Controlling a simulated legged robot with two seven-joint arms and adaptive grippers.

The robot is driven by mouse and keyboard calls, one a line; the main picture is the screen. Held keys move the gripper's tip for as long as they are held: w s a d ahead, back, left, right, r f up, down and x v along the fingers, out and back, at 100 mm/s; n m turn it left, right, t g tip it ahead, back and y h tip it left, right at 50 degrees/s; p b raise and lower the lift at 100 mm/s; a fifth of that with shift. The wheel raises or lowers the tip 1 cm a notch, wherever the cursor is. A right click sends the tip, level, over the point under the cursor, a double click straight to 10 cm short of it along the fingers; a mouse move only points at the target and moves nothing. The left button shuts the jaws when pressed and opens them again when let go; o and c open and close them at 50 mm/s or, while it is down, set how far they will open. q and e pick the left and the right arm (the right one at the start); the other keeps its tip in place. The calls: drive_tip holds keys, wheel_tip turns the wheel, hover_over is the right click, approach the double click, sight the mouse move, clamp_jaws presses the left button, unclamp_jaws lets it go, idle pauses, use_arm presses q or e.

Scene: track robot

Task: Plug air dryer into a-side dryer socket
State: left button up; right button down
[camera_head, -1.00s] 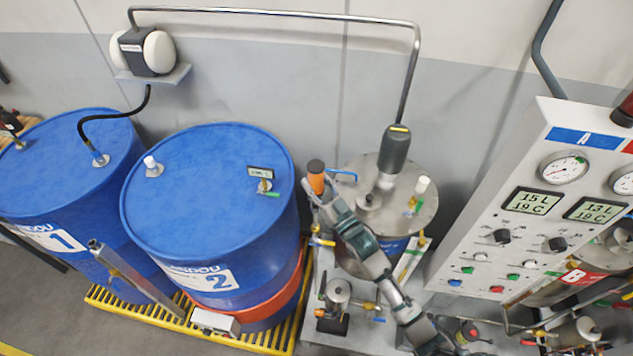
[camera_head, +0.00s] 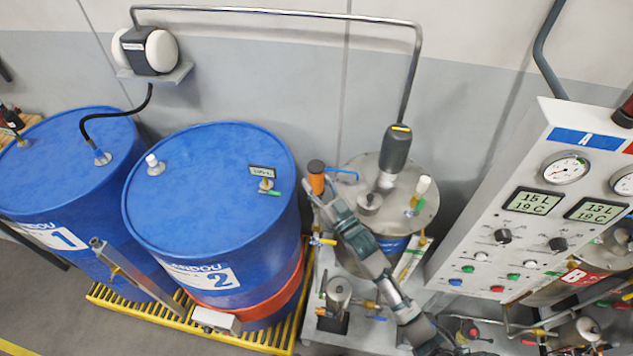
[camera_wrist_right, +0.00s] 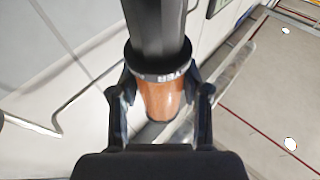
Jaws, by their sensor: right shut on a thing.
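The air dryer, an orange cylinder with a dark cap (camera_head: 316,180), is upright in my right gripper (camera_head: 318,196), left of the steel A-side tank (camera_head: 357,165). In the right wrist view, the dryer's orange part (camera_wrist_right: 163,98) is between the two fingers (camera_wrist_right: 160,112), with a dark grey body and a pale lettered band at one end. My right gripper is shut on it. The tank lid carries a white-capped fitting (camera_head: 423,184) and a grey motor unit (camera_head: 396,150). I cannot make out which fitting is the dryer socket. My left gripper is not in view.
Two blue drums (camera_head: 215,170) stand at the left on a yellow-edged pallet (camera_head: 262,338). A panel (camera_head: 485,235) with gauges and knobs stands at the right. A steel pipe (camera_head: 270,13) runs along the wall above. Valves and a small pump crowd the bench below the tank.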

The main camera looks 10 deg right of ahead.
drive_tip(key=shift+f+b, duration=0.75)
drive_tip(key=shift+f, duration=0.45)
drive_tip(key=shift+c, duration=2.3)
unclamp_jaws()
drive_tip(key=shift+s, duration=0.1)
drive_tip(key=v, duration=1.1)
drive_tip(key=shift+s+d+f, duration=0.15)
drive_tip(key=shift+s+d, duration=0.1)
drive_tip(key=shift+s, duration=0.05)
